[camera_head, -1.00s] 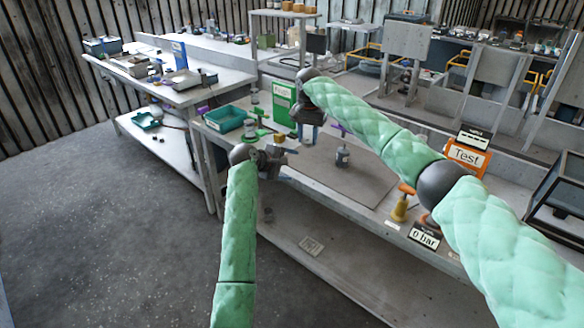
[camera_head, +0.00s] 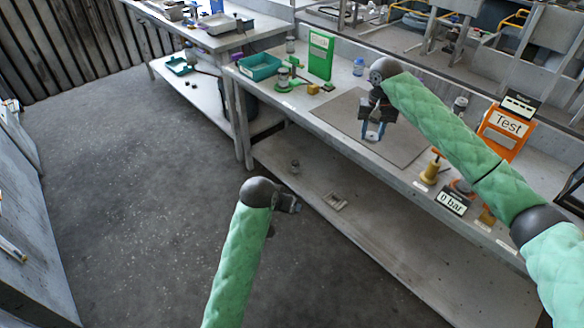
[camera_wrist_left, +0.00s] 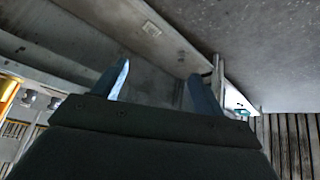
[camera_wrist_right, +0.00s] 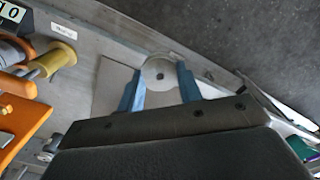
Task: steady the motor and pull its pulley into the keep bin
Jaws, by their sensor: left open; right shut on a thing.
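My right gripper (camera_head: 374,132) is over the grey mat (camera_head: 345,113) on the bench, its blue fingers pointing down. In the right wrist view a pale round disc with a dark centre hole (camera_wrist_right: 160,72), seemingly the pulley, sits between the fingers, which are shut on it. I cannot make out the motor; it may be hidden behind or under this gripper. My left gripper (camera_head: 290,203) hangs off the bench's front, away from the mat. Its fingers (camera_wrist_left: 157,85) are apart and empty. A teal bin (camera_head: 260,72) stands at the bench's left end; I cannot read which bin it is.
A yellow spool-like piece (camera_head: 431,172), an orange Test panel (camera_head: 503,132) and a gauge display (camera_head: 453,201) stand to the right.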

